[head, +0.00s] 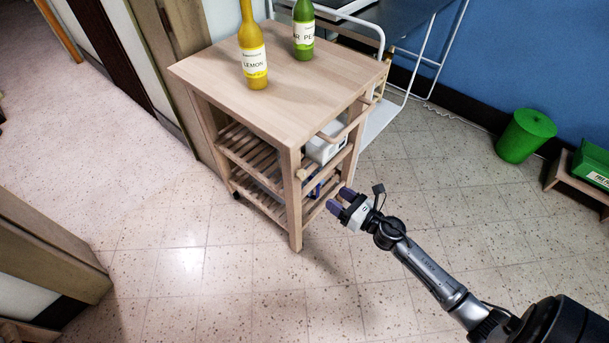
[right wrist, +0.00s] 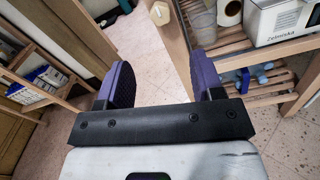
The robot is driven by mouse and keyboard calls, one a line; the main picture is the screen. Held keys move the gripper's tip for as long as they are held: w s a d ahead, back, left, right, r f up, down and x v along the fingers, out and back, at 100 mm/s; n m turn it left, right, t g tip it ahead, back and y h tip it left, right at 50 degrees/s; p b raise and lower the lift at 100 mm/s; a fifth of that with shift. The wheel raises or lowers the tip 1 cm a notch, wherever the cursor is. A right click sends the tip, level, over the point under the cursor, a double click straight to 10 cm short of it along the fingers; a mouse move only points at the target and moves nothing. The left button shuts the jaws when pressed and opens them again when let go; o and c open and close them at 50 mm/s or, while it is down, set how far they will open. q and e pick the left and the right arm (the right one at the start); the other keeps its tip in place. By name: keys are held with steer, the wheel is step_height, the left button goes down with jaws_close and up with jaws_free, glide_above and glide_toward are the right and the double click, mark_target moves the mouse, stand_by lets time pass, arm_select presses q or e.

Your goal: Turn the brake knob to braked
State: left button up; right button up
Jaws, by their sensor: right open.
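A wooden cart (head: 262,112) stands in the middle of the head view. A small pale round knob (head: 301,174) sits on its front leg, below the top; I take it for the brake knob. It also shows at the top of the right wrist view (right wrist: 160,13), but its setting is too small to tell. My right gripper (head: 340,200) is open and empty, to the right of the front leg and apart from the knob. In the right wrist view its two purple fingers (right wrist: 160,62) are spread, with the knob beyond their tips. My left gripper is not in view.
A yellow lemon bottle (head: 253,60) and a green bottle (head: 303,35) stand on the cart top. A white box (head: 323,148) sits on a slatted shelf below. A green bin (head: 525,136) stands by the blue wall. The floor in front of the cart is clear.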

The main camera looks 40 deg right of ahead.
mark_target(305, 175)
steer(key=w, duration=0.4)
steer(key=w+a, duration=0.1)
steer(key=w, duration=0.3)
steer(key=w+a+b, duration=0.1)
steer(key=w, duration=0.3)
steer(key=shift+w, duration=0.5)
steer(key=shift+c, duration=0.4)
steer(key=c, duration=0.8)
steer(key=shift+c, duration=0.2)
